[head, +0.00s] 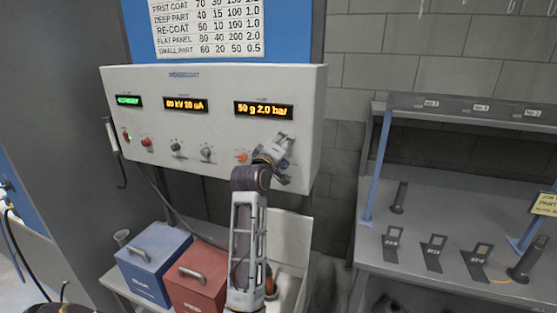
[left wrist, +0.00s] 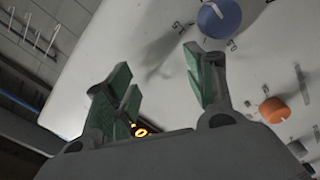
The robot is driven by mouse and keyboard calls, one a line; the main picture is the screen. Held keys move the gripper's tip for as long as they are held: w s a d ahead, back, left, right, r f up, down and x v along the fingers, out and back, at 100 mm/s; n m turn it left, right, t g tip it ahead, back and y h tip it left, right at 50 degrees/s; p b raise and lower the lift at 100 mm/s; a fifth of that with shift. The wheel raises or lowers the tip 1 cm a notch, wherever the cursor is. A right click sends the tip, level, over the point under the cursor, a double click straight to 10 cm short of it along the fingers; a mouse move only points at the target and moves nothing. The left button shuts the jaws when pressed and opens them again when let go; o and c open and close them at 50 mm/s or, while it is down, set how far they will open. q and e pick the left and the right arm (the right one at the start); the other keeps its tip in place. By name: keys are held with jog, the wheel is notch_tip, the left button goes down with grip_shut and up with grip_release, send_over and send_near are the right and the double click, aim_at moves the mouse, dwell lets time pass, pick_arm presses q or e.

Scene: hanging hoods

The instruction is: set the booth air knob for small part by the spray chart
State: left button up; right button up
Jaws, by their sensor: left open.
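The white control box (head: 215,130) hangs on the wall with three displays. Its right display (head: 264,110) reads about 50 g 2.0 bar. The spray chart (head: 206,28) above lists small part as 60, 20, 50, 0.5. My left gripper (head: 278,148) is at the box's lower right, over the place right of the orange knob (head: 241,157). In the left wrist view my left gripper (left wrist: 160,68) is open and empty, and a blue knob (left wrist: 222,16) with a white pointer lies beyond the fingers, not between them.
Two grey knobs (head: 190,150) and a red button (head: 146,142) sit left of the orange knob. Blue (head: 153,262) and red (head: 195,284) lidded boxes stand below. A grey bench (head: 450,235) with several small stands is at the right.

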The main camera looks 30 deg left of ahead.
pick_arm(q)
jog(key=shift+d+r, duration=0.2)
jog(key=shift+r, duration=0.95)
